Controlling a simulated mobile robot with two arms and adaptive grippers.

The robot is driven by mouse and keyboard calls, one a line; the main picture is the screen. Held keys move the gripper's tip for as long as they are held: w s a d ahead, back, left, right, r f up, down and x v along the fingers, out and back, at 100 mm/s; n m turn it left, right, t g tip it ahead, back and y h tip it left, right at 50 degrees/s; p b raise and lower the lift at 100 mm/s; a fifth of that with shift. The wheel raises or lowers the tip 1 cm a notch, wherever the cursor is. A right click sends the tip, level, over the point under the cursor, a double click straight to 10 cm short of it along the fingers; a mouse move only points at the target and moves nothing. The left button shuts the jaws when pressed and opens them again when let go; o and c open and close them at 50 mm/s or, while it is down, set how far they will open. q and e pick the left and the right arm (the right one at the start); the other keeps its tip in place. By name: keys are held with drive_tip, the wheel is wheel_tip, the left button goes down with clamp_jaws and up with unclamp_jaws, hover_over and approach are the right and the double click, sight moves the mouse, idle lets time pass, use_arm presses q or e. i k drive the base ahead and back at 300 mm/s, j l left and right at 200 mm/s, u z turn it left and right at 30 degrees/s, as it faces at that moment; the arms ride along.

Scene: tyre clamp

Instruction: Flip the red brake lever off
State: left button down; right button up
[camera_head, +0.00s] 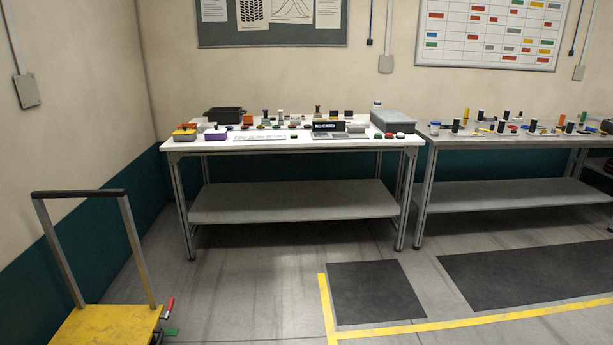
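A red brake lever (169,307) sticks up at the right side of a yellow platform cart (108,326) at the bottom left. It is tilted, with its upper end toward the right. A green piece (172,331) sits just below it. The cart has an upright grey push frame with a black handle bar (78,194). The cart's lower part is cut off by the picture's bottom edge. Neither of my grippers shows in the head view.
A white workbench (290,144) with many small items stands against the back wall, and a grey bench (510,138) stands to its right. Dark mats (375,292) and a yellow floor line (326,303) lie right of the cart. The floor between cart and mats is clear.

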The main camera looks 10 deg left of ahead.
sight(170, 308)
drive_tip(key=i, duration=1.75)
drive_tip(key=i+l+u, duration=0.1)
drive_tip(key=i+u, duration=0.35)
drive_tip(key=i, duration=0.15)
drive_tip(key=i+l+u, duration=0.4)
drive_tip(key=i, duration=0.15)
drive_tip(key=i+l+u, duration=0.9)
drive_tip(key=l, duration=0.15)
